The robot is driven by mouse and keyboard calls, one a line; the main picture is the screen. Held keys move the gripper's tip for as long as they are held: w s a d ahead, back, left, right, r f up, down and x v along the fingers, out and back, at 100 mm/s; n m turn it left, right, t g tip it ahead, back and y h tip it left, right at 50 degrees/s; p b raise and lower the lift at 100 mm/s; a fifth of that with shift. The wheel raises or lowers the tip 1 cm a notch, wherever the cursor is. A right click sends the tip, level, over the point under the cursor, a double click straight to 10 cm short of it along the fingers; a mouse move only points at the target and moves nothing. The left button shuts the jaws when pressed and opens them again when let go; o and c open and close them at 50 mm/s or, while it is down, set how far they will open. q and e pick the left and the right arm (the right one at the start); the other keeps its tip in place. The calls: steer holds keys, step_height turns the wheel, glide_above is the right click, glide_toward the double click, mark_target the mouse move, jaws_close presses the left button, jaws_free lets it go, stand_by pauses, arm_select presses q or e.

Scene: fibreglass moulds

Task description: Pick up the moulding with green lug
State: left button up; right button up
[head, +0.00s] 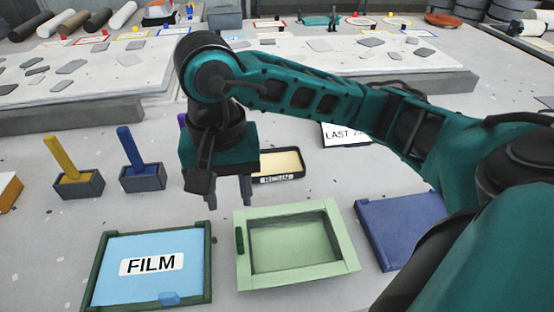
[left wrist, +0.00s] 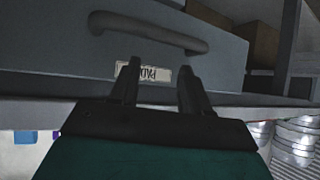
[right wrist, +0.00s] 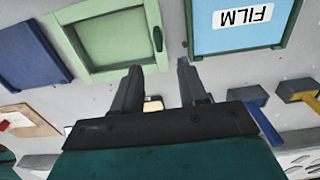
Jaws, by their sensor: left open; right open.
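The moulding (head: 300,277) is a pale green square frame with a sunken middle, lying flat on the table. Its dark green lug (head: 239,240) is on the left rim. In the right wrist view the moulding (right wrist: 67,40) is at upper left, with the lug (right wrist: 157,38) on its right side. My right gripper (head: 229,200) is open and empty, above the table near the moulding's far left corner, apart from it. Its fingers also show in the right wrist view (right wrist: 158,76). My left gripper (left wrist: 159,66) is open and empty, facing a grey drawer front.
A blue FILM tray (head: 105,262) lies left of the moulding and a blue panel (head: 400,230) right of it. A RESIN tray (head: 292,176) is behind. Blue-handled (head: 130,150) and yellow-handled (head: 62,155) tools stand in grey blocks at left.

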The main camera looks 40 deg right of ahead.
glide_above(239, 235)
step_height(239, 235, down, 6)
steer(key=shift+a+f, duration=0.1)
steer(key=shift+f, duration=3.15)
jaws_close()
steer(key=shift+r, duration=0.1)
